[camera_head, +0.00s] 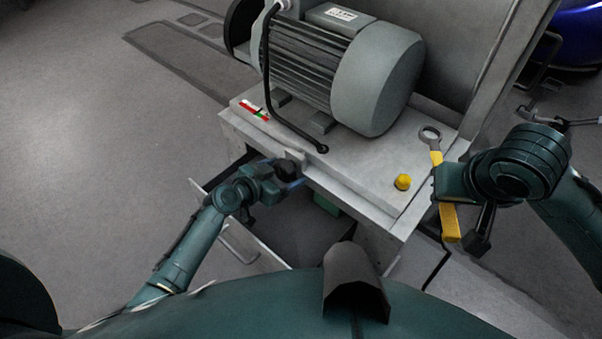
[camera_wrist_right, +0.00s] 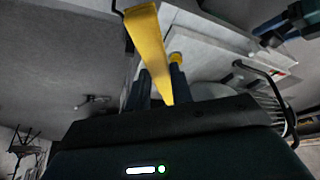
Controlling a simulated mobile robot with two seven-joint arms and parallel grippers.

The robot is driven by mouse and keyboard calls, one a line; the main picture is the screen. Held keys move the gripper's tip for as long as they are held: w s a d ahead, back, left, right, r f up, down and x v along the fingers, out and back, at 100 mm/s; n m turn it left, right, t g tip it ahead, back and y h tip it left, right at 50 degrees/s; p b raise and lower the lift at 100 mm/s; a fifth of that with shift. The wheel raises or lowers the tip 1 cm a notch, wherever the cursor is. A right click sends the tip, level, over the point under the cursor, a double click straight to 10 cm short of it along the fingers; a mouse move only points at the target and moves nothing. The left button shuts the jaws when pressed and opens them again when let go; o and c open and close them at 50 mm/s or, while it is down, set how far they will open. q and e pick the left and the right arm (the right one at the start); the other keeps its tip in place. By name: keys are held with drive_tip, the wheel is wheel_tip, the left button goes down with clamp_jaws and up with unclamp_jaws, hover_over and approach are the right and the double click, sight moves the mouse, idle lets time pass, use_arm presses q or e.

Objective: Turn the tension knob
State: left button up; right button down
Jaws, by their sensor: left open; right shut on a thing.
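A dark round knob (camera_head: 286,169) sits by a small grey block at the front edge of the motor bench. My left gripper (camera_head: 280,173) is open at this knob, with a fingertip on either side of it; I cannot tell whether they touch it. My right gripper (camera_head: 444,186) is shut on a wrench with a yellow handle (camera_head: 448,215) and a grey ring head, held at the bench's right end. The yellow handle also shows between the fingers in the right wrist view (camera_wrist_right: 150,45). A small yellow knob (camera_head: 403,182) stands on the bench top, left of the wrench.
A large grey motor (camera_head: 375,75) stands on the bench (camera_head: 375,165), with a black cable running down to the bench top. An open drawer (camera_head: 240,243) juts out below my left gripper. A red, white and green strip (camera_head: 255,109) lies at the left. Open floor (camera_head: 90,130) is at left.

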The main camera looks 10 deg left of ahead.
use_arm(q)
drive_tip(key=c, duration=1)
drive_tip(key=shift+m+t, duration=0.3)
drive_tip(key=shift+m, duration=0.3)
use_arm(e)
drive_tip(key=shift+f, duration=0.1)
use_arm(q)
drive_tip(key=o, duration=1)
drive_tip(key=shift+s+a+r, duration=0.1)
use_arm(e)
wheel_tip(320, 180, up, 4)
drive_tip(key=p, duration=0.4)
use_arm(q)
drive_tip(key=v, duration=1.1)
drive_tip(key=shift+s+r, duration=0.25)
drive_tip(key=shift+s, duration=0.1)
use_arm(e)
drive_tip(key=shift+r, duration=0.2)
